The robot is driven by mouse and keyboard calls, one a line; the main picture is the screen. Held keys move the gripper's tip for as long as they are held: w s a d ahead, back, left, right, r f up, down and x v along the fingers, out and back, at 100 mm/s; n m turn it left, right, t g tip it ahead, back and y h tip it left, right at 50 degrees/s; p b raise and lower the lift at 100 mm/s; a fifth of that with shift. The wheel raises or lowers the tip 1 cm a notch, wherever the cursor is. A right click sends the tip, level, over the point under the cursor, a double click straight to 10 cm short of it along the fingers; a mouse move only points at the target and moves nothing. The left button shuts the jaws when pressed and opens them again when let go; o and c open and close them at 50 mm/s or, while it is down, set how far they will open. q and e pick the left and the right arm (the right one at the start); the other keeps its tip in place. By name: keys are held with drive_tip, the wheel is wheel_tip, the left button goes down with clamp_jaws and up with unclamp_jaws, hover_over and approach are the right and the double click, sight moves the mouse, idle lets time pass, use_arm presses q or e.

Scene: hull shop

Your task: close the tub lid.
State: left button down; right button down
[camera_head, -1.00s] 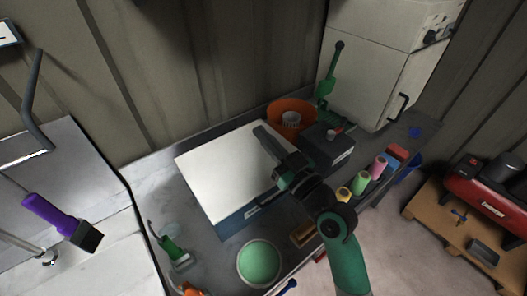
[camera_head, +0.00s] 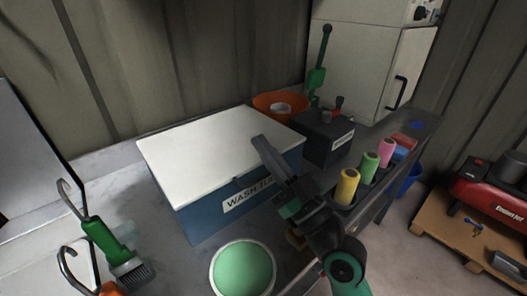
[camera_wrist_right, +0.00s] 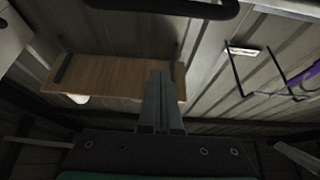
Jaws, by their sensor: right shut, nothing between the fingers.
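The wash tub (camera_head: 194,216) is a blue box with a white label on its front, standing on the grey bench. Its white lid (camera_head: 205,146) lies flat across the top, and I see no clear gap along its front edge. My right gripper (camera_head: 259,141) is shut and empty, its fingers pointing up over the lid's front right part in the head view. I cannot tell whether they touch the lid. The shut fingers also show in the right wrist view (camera_wrist_right: 160,76), pointing up toward a wooden shelf. My left gripper is not in view.
A dark box (camera_head: 318,140) and an orange bucket (camera_head: 263,101) stand right of and behind the tub. Coloured spools (camera_head: 347,187) line the bench's right edge. A green-filled round dish (camera_head: 243,268) sits in front. A green-handled brush (camera_head: 103,240) is at left.

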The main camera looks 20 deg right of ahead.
idle(0.5)
wheel_tip(320, 180, up, 4)
drive_tip(key=p, duration=0.4)
drive_tip(key=s+d+f+b, duration=0.2)
drive_tip(key=s+f, duration=0.5)
drive_tip(key=shift+d+f+b, duration=0.2)
drive_tip(key=shift+f+b, duration=0.1)
drive_tip(key=shift+f, duration=0.1)
